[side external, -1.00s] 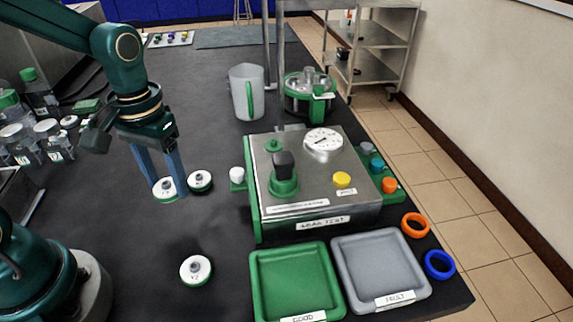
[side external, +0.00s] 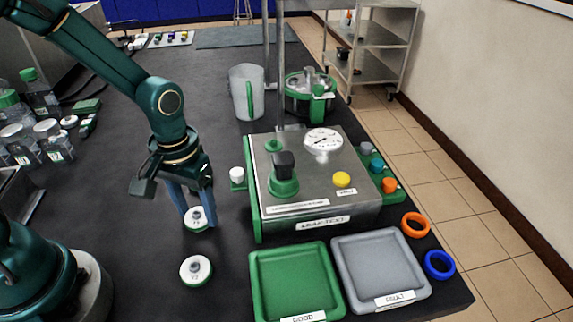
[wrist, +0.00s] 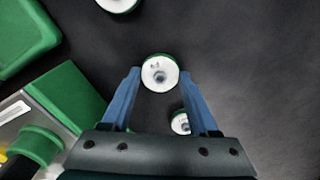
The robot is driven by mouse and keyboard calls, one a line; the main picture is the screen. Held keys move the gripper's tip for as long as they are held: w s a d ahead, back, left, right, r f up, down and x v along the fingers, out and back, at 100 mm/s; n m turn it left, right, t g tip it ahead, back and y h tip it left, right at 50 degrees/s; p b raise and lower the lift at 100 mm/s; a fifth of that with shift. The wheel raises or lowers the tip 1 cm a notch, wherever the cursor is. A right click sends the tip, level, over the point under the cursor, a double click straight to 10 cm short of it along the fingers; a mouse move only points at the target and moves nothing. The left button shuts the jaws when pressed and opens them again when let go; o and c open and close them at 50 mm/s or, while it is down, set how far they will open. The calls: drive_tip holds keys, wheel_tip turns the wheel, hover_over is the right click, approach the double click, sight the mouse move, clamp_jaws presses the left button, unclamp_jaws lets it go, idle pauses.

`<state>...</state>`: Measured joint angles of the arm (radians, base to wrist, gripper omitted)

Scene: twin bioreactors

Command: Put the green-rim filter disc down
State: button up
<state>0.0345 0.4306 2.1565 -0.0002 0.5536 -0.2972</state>
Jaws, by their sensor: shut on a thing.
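The green-rim filter disc (side external: 198,216) has a white top with a small grey hub. My gripper (side external: 199,222) is shut on it, one blue finger on each side. The held disc (wrist: 160,73) shows between the fingertips in the wrist view. It looks roughly level; whether it touches the black bench I cannot tell. A second white-topped disc with a green rim (side external: 196,270) lies on the bench nearer the camera. A third, dark-rimmed disc (wrist: 181,122) shows between the fingers in the wrist view; in the side view my gripper mostly hides it.
The leak-test box (side external: 325,215) stands right of my gripper, with a white-topped knob (side external: 237,174) at its left. The green tray (side external: 257,297) and grey tray (side external: 423,280) lie in front of it. Bottles (side external: 55,140) crowd the far left. Bare bench lies left of the discs.

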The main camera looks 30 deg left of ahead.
sight(197, 212)
drive_tip(key=shift+f, duration=0.15)
drive_tip(key=o, duration=1.3)
wheel_tip(197, 212, up, 12)
drive_tip(key=s+r+m+t, duration=0.3)
drive_tip(key=s+t, duration=0.2)
drive_tip(key=s, duration=0.2)
drive_tip(key=shift+s+a+r+t, duration=0.25)
drive_tip(key=shift+s+a+t, duration=0.05)
drive_tip(key=shift+s+a, duration=0.15)
drive_tip(key=shift+o, duration=0.4)
